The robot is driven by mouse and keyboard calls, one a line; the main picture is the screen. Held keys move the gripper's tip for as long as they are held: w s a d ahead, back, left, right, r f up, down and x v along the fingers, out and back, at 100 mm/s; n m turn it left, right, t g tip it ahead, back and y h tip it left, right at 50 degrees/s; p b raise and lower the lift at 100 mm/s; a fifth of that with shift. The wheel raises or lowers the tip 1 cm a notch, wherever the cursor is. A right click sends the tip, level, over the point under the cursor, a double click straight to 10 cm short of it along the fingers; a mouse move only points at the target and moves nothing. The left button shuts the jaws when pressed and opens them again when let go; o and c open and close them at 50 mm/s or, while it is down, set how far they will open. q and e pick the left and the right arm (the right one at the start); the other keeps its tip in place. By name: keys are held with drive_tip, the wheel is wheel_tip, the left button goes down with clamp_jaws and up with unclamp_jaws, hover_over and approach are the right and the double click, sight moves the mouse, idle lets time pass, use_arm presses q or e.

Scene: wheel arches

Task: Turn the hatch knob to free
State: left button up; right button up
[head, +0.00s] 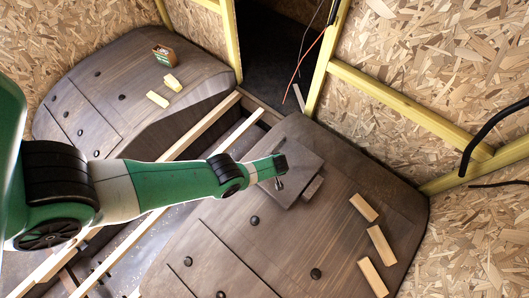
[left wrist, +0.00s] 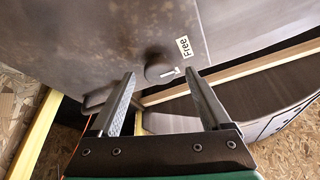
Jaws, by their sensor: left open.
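The hatch is a dark square panel (head: 305,158) on the near wheel arch in the head view; its brown surface (left wrist: 95,35) fills the upper left of the left wrist view. The round dark knob (left wrist: 157,73) sits on it with a short white mark. A white "Free" label (left wrist: 185,48) is up and right of the knob. My left gripper (left wrist: 160,78) is open, one finger to each side of the knob in that view; whether they touch it I cannot tell. In the head view my left gripper (head: 279,174) is over the hatch and hides the knob. My right gripper is not in view.
Several wooden blocks (head: 380,245) lie on the near arch's right side. The far arch (head: 95,85) carries a small box (head: 164,55) and yellowish blocks (head: 172,82). Wooden rails (head: 195,138) run between the arches. A dark block (head: 313,187) juts from the hatch edge.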

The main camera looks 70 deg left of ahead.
use_arm(q)
drive_tip(key=p+v, duration=0.9)
drive_tip(key=v, duration=0.1)
drive_tip(key=shift+r, duration=0.25)
drive_tip(key=shift+d, duration=0.15)
